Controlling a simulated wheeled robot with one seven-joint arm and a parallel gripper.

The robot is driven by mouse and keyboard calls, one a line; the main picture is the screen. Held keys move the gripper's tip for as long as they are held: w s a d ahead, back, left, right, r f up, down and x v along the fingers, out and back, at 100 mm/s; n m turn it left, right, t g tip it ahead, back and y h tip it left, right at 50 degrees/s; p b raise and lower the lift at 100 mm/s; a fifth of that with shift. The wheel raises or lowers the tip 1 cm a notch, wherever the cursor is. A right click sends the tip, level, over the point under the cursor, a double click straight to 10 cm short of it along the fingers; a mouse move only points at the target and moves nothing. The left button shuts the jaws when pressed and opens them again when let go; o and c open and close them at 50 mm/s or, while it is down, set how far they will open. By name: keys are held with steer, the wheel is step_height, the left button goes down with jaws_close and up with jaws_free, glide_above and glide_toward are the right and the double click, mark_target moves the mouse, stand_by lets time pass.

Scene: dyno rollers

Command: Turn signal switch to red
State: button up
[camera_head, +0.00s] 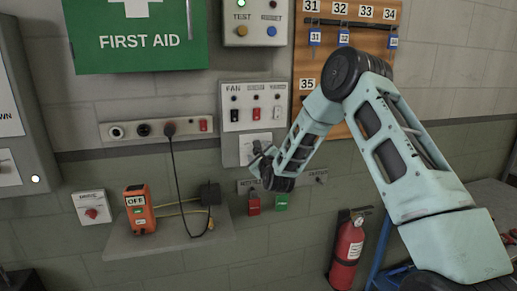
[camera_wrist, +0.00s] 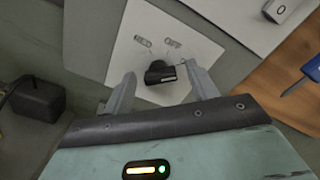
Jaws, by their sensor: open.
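A black rotary knob (camera_wrist: 158,73) sits on a white plate (camera_wrist: 128,50) in the wrist view; I take it to be the signal switch. Two small labels are on the plate above the knob, too blurred to read surely. My gripper (camera_wrist: 161,70) is open, one finger on each side of the knob. I cannot tell whether either finger touches it. In the head view my gripper (camera_head: 262,158) is at the white plate (camera_head: 247,143) below the fan panel, and my gripper hides the knob there.
The fan switch panel (camera_head: 252,103) is just above. A shelf (camera_head: 165,240) with an orange device (camera_head: 139,209) is at lower left. A fire extinguisher (camera_head: 346,252) is at lower right.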

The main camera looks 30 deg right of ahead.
steer(key=shift+w+d, duration=0.1)
steer(key=shift+w, duration=0.2)
steer(key=c, duration=1)
